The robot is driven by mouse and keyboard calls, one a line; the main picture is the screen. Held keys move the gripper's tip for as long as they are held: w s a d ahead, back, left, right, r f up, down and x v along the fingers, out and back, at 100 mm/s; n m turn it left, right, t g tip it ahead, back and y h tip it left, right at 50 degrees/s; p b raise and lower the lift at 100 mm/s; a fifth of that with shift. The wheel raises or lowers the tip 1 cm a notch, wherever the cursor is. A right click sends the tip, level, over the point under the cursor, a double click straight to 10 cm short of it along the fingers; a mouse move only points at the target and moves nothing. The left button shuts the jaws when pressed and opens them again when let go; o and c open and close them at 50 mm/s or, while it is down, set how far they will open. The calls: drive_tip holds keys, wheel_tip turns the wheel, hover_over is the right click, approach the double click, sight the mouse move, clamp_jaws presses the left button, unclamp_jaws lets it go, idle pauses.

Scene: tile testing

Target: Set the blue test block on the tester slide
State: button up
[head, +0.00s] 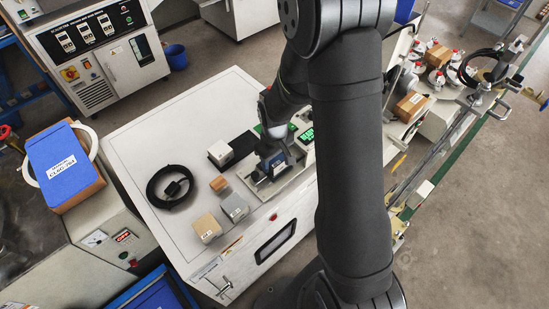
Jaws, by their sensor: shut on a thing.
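My gripper (270,152) reaches down over the white tester bench, right of its middle, and is small in the head view. It is shut on the blue test block (278,163), a dark blue piece with a pale label. The tester slide (285,186) is a light metal part on the bench, directly under and around the gripper. The block is at or just above the slide; I cannot tell whether they touch. My own arm hides the bench to the right of it.
Left of the gripper on the bench (140,140) are a coiled black cable (157,200), a white block (220,152) on a dark pad, a small brown block (220,184), a grey block (235,207) and a tan block (206,228). The bench's upper left is clear.

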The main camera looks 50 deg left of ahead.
drive_tip(key=shift+f, duration=0.1)
drive_tip(key=o, duration=1.7)
drive_tip(key=shift+r, duration=3)
drive_tip(key=shift+f, duration=3.05)
drive_tip(key=shift+r, duration=0.15)
